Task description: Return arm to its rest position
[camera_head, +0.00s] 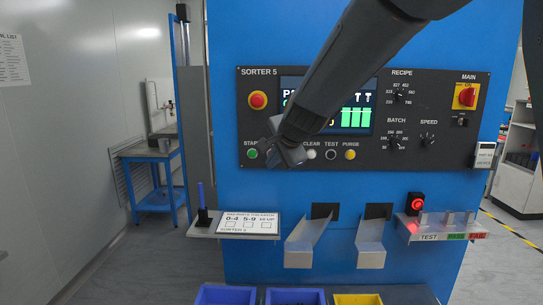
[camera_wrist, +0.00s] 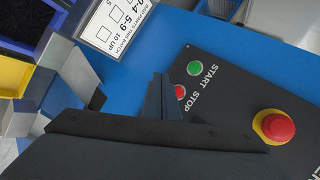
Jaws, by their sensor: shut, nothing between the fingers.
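My dark arm (camera_head: 348,60) reaches down from the top right in the head view, across the front of the sorter panel. My gripper (camera_head: 276,152) is at the lower left of the panel, just right of the green START button (camera_head: 252,154), and covers the area beside it. In the wrist view my gripper (camera_wrist: 163,92) is shut and empty, its dark fingers close to the red STOP button (camera_wrist: 180,92). The green START button (camera_wrist: 194,68) shows clear of the fingers. I cannot tell whether the fingers touch the panel.
The blue sorter (camera_head: 340,200) stands close in front. Its screen (camera_head: 355,118) is partly hidden by my arm. Open floor (camera_head: 130,270) lies left.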

